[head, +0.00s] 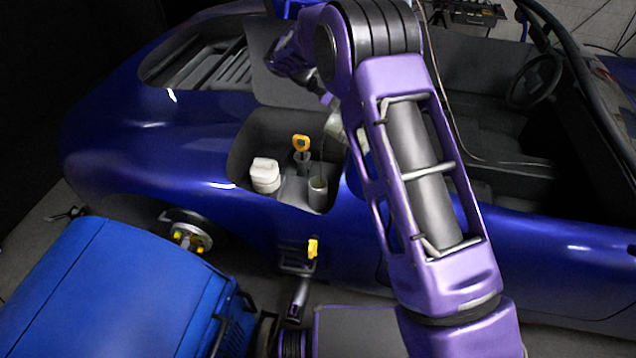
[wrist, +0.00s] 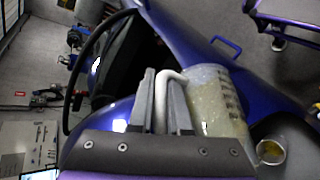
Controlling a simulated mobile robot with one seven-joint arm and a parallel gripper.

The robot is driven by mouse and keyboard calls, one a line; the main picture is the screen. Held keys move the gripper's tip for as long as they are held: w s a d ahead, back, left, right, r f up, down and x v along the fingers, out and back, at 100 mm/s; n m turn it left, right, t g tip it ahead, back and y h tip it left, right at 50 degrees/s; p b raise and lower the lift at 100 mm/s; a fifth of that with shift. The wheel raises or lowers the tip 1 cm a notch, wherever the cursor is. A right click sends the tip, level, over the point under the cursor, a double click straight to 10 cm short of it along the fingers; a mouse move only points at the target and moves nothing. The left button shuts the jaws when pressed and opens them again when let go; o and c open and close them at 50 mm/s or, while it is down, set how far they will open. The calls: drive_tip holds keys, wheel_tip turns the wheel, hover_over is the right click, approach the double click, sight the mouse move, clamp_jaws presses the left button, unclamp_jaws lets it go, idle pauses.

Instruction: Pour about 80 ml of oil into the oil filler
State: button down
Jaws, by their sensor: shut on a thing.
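My gripper (wrist: 168,108) is shut on the grey handle of a clear measuring jug (wrist: 212,105) in the wrist view. The jug has dark graduation marks and yellowish oil inside, and it looks tilted. The oil filler (wrist: 270,152) is a round opening beside the jug, with a yellowish tint inside. In the head view the filler (head: 318,193) is an upright grey tube in the car's open bay. Part of the jug (head: 335,127) shows above it, mostly hidden by my arm. A thin line runs down from the jug toward the filler; I cannot tell if it is oil.
The blue car body (head: 190,130) surrounds the bay. A blue machine (head: 105,290) stands at the front left, near the wheel hub (head: 188,232).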

drive_tip(key=shift+w+r, duration=0.1)
drive_tip(key=shift+r, duration=0.1)
drive_tip(key=shift+s+d+f+t+y, duration=0.15)
drive_tip(key=shift+s+d+y, duration=0.2)
drive_tip(key=shift+d+y, duration=0.1)
drive_tip(key=shift+s+d+f+t+y, duration=0.1)
drive_tip(key=shift+s+d+t+y, duration=0.05)
drive_tip(key=shift+s+d+y, duration=0.25)
drive_tip(key=shift+f+m+y, duration=0.25)
drive_tip(key=shift+m+y, duration=0.05)
drive_tip(key=shift+y, duration=0.05)
drive_tip(key=shift+s+d+f+m+t+y+b, duration=0.15)
drive_tip(key=shift+d+f+t+y+b, duration=0.2)
drive_tip(key=shift+y+b, duration=0.4)
drive_tip(key=shift+s+d+f+m+t+y+b, duration=0.2)
drive_tip(key=shift+t+y+b, duration=0.25)
drive_tip(key=shift+y+b, duration=0.3)
drive_tip(key=shift+a, duration=0.1)
drive_tip(key=shift+f, duration=0.15)
